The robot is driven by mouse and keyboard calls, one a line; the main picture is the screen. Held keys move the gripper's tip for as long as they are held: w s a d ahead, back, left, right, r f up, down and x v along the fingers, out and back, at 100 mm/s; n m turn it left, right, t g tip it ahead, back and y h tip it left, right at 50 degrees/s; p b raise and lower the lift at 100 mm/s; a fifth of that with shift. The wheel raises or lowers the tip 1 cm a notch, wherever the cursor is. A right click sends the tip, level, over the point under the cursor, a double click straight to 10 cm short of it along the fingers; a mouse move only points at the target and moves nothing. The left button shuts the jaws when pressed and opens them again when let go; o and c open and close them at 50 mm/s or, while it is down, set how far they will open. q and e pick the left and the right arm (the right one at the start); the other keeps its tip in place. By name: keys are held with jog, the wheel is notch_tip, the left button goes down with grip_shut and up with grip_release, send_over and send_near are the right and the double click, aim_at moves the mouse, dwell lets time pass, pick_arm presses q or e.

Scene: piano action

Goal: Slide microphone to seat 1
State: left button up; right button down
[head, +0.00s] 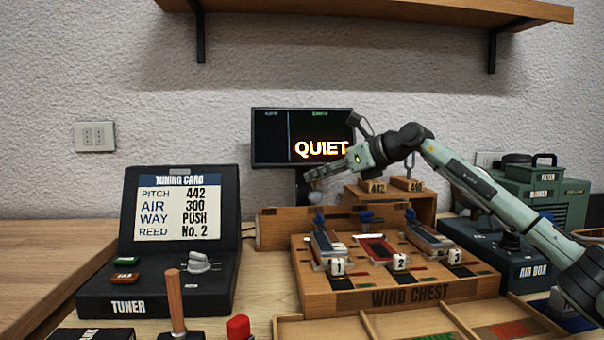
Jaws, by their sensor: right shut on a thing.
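My right gripper (313,178) reaches in from the right, over the back left of the wooden wind chest (405,296), behind the block marked 1 (338,267). My left gripper is out of view.
A monitor (272,137) reading QUIET stands behind. The black tuner (150,300) with its tuning card is at left. The air box (530,271) and a green machine (545,195) are at right. A divided wooden tray (380,328) lies in front. A shelf (370,10) hangs above.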

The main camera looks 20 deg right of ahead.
jog(key=c, duration=1.4)
grip_release()
jog(key=shift+o, duration=0.2)
jog(key=v, duration=1.2)
jog(key=shift+f, duration=0.1)
